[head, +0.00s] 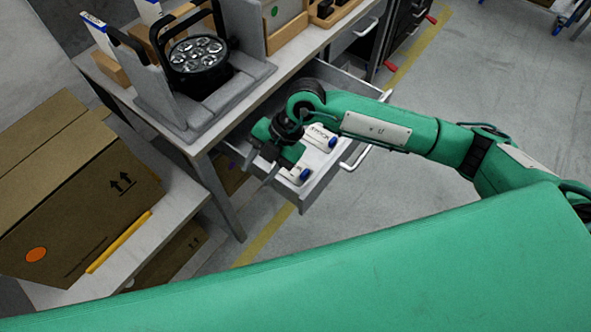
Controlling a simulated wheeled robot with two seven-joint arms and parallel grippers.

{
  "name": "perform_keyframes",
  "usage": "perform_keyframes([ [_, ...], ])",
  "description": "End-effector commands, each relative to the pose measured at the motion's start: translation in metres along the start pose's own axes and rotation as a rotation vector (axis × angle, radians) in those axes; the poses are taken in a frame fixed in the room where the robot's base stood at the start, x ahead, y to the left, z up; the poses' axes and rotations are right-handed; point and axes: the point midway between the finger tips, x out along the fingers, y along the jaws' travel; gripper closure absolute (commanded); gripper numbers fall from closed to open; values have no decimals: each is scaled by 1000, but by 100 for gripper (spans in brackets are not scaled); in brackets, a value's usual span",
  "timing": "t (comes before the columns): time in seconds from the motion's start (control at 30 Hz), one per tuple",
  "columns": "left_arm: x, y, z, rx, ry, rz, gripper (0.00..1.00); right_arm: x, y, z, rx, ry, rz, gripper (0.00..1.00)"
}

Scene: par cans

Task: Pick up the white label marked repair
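An open grey drawer (318,190) under the bench holds white labels with blue ends. One label (318,136) has dark lettering that looks like "STOCK". A second white label (293,178) lies nearer the drawer's front-left part, partly covered by my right gripper; its wording cannot be read. I cannot tell which label is marked repair. My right gripper (258,172) is over the drawer's left side, its two fingers apart and pointing down-left, with nothing seen between them. My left gripper is not in view.
A black par can (199,62) sits in a grey holder on the bench (187,146). More white-and-blue tags (94,22) stand at the bench's back left. A cardboard box (75,190) is at left. Drawer handles (356,158) stick out. Floor to the right is clear.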

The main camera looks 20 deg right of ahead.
Motion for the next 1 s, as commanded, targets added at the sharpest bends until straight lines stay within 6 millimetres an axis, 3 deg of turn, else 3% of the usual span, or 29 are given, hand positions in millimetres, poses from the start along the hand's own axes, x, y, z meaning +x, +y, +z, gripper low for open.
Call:
perform_keyframes([
  [0.03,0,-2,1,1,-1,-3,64,-9,-10,25,32,-106,-74,60],
  [0.1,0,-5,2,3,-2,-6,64,-23,-24,55,85,-244,-163,60],
  [0.2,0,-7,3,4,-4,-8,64,-44,-39,86,157,-401,-249,60],
  [0.37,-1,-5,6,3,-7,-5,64,-63,-50,109,219,-529,-307,60],
  [0.47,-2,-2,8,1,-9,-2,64,-58,-55,116,229,-544,-317,60],
  [0.8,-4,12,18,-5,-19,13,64,-7,-77,144,228,-540,-315,60],
  [1.0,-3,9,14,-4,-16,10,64,6,-82,151,225,-539,-315,60],
])
